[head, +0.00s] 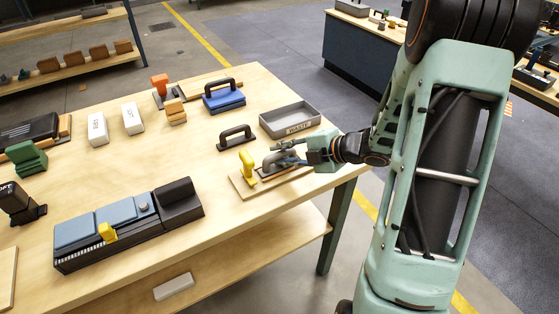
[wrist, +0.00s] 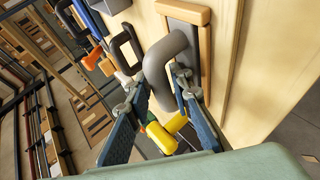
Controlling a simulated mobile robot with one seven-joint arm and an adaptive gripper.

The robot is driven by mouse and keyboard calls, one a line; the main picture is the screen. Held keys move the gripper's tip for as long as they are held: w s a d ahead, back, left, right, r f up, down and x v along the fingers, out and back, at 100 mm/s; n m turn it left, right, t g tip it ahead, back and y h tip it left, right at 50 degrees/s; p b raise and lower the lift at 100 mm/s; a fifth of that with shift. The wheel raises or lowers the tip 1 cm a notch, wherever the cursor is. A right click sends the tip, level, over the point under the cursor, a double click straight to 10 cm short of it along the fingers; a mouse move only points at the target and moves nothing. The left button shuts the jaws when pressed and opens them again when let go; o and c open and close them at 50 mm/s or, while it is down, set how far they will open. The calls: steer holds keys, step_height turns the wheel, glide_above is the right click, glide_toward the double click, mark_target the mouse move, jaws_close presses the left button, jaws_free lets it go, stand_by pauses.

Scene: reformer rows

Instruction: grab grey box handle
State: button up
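A thick grey curved handle (wrist: 165,55) stands up between my gripper's fingers in the wrist view. In the head view the grey handle (head: 270,160) is partly hidden by my gripper (head: 283,150). It rises from a wooden board (head: 244,189) near the table's right end. My gripper (wrist: 158,88) is open, with one finger on each side of the handle; the right finger looks very close to it, and contact cannot be told. A yellow lever (head: 248,163) stands beside the handle on the board; the yellow lever (wrist: 161,137) also shows below the handle in the wrist view.
A black handle (head: 236,136) stands just behind the board. A grey tray (head: 309,116) lies behind my gripper. A blue block with a black handle (head: 223,97) is farther back. A black and blue box (head: 128,224) sits front left. The table (head: 235,235) is clear in front.

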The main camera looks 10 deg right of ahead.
jaws_close()
steer(key=shift+r, duration=0.1)
